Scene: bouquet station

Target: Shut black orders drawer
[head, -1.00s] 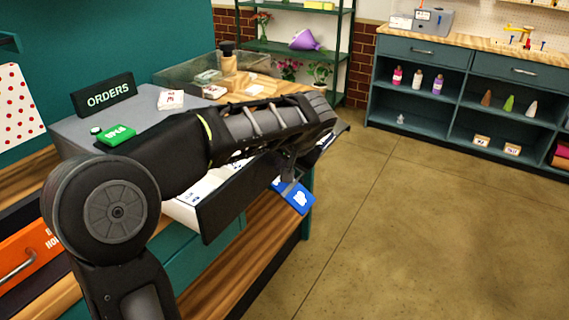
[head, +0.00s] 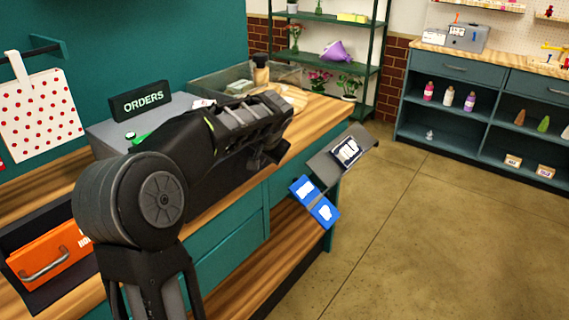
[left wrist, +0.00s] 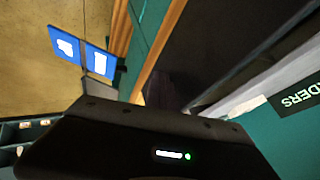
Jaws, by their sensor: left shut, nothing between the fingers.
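The black orders drawer's dark front (left wrist: 205,50) shows large in the left wrist view, along the grey orders unit's edge. No drawer interior shows there. In the head view my left arm hides the drawer, and no part of it sticks out past the arm; I cannot tell whether it is fully flush. The grey unit (head: 103,137) carries the black ORDERS sign (head: 140,100). My left gripper (head: 267,155) is shut and empty, at the unit's front above the counter edge; its fingertips are mostly hidden. My right gripper is not in view.
A blue card (head: 315,201) and a grey plate (head: 332,165) stand out past the counter's right end. An orange drawer (head: 50,257) is at lower left. A glass-sided tray (head: 215,83) stands behind the unit. The floor at right is clear.

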